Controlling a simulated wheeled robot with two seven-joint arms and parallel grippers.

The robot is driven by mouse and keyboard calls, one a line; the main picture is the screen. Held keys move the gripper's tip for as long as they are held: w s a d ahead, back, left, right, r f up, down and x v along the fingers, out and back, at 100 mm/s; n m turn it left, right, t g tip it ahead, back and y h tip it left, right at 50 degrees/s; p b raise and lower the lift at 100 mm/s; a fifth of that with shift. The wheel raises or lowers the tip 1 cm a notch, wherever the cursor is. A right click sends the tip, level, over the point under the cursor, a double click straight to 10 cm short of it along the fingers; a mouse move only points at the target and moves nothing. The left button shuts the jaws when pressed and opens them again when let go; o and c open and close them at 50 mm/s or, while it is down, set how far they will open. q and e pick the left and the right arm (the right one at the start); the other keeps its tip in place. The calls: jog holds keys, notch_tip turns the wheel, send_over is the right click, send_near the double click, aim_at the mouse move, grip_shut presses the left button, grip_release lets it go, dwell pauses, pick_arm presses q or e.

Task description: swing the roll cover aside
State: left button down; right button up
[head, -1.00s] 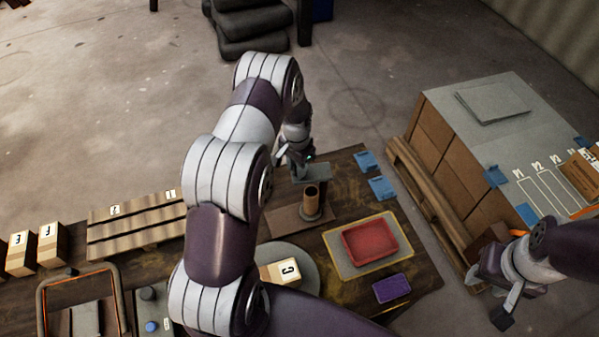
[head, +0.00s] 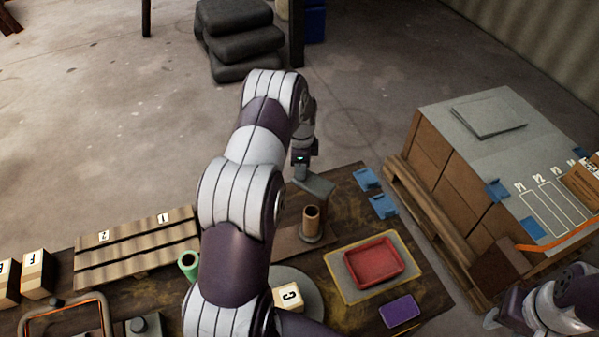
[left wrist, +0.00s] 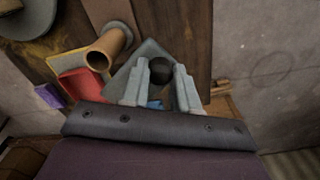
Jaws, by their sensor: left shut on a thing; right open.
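The roll cover is a flat grey plate (head: 318,186) at the far edge of the table, beside a brown upright tube (head: 311,222). In the left wrist view the grey plate (left wrist: 152,52) has a dark round knob (left wrist: 178,70), and the open end of the tube (left wrist: 108,48) shows uncovered. My left gripper (head: 300,174) is over the plate; its two pale fingers (left wrist: 166,86) are shut on the knob. My right gripper (head: 494,318) is open at the lower right, partly cut off, away from the table.
Stacked cartons (head: 440,155) stand right.

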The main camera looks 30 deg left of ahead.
pick_arm(q)
jog(key=shift+w+m, duration=0.3)
jog(key=shift+w, duration=0.05)
dwell(0.3)
jog(key=c, duration=0.8)
grip_release()
jog(key=shift+c, duration=0.2)
notch_tip(320, 180, up, 6)
jog(key=shift+r+b, duration=0.1)
jog(key=shift+b, duration=1)
notch_tip(320, 180, up, 7)
jog(key=p, duration=0.3)
jog(key=shift+f, duration=0.2)
